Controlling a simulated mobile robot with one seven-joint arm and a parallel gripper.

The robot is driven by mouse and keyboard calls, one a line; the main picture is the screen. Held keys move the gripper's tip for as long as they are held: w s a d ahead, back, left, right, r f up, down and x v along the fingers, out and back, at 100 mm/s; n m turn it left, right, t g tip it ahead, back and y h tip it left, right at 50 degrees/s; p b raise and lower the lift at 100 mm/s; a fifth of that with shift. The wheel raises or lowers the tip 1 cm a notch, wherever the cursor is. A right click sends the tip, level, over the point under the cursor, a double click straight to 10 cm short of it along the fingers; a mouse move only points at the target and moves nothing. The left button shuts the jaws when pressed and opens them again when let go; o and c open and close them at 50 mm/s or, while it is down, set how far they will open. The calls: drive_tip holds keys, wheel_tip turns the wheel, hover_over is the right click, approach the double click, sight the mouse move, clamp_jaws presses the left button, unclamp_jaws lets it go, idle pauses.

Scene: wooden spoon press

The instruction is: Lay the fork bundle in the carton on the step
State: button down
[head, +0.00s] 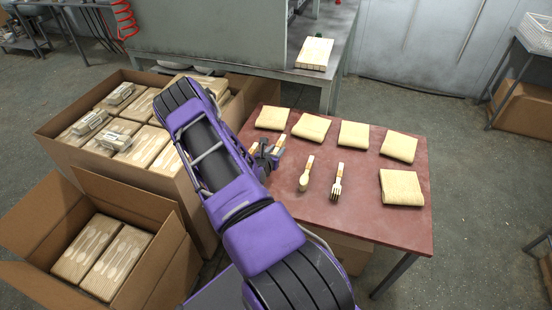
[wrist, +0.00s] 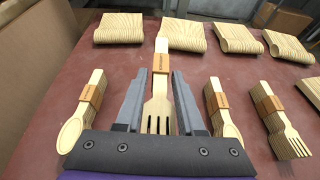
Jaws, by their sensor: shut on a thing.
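My gripper (wrist: 158,105) is shut on a fork bundle (wrist: 160,85), pale wood with an orange-brown band, tines toward me and handle pointing away. In the head view my gripper (head: 267,156) is over the left part of the red table, and my arm hides most of the held bundle. I cannot tell whether the bundle is clear of the tabletop. Open cartons stand left of the table: a large one (head: 168,185) full of packs and a smaller one (head: 165,262) with two packs. No step is clearly visible, so I cannot tell which carton is on it.
The red table (head: 310,215) also holds a spoon bundle (head: 305,178), another fork bundle (head: 336,185) and several folded wooden-looking packs (head: 397,147). In the wrist view a spoon bundle (wrist: 82,112) lies left of my gripper. A grey bench (head: 345,60) stands behind.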

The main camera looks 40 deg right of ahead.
wheel_tip(320, 180, up, 2)
drive_tip(key=w+a+r+n+t+y, duration=0.15)
drive_tip(key=w+a+r, duration=0.25)
drive_tip(key=a+r, duration=0.45)
drive_tip(key=w+a+r+n+t+y, duration=0.15)
drive_tip(key=w+a+r, duration=0.35)
drive_tip(key=a, duration=0.6)
drive_tip(key=s+a+r+n+t+y, duration=0.2)
drive_tip(key=a+r+n, duration=0.1)
drive_tip(key=a+r, duration=0.5)
drive_tip(key=s+a+r+n+t+y, duration=0.1)
drive_tip(key=s+a+r+n+y, duration=0.2)
drive_tip(key=a+r, duration=0.5)
drive_tip(key=a, duration=0.4)
drive_tip(key=shift+a+r+t, duration=0.15)
drive_tip(key=shift+a+t, duration=0.2)
drive_tip(key=shift+t, duration=0.05)
drive_tip(key=shift+s, duration=0.1)
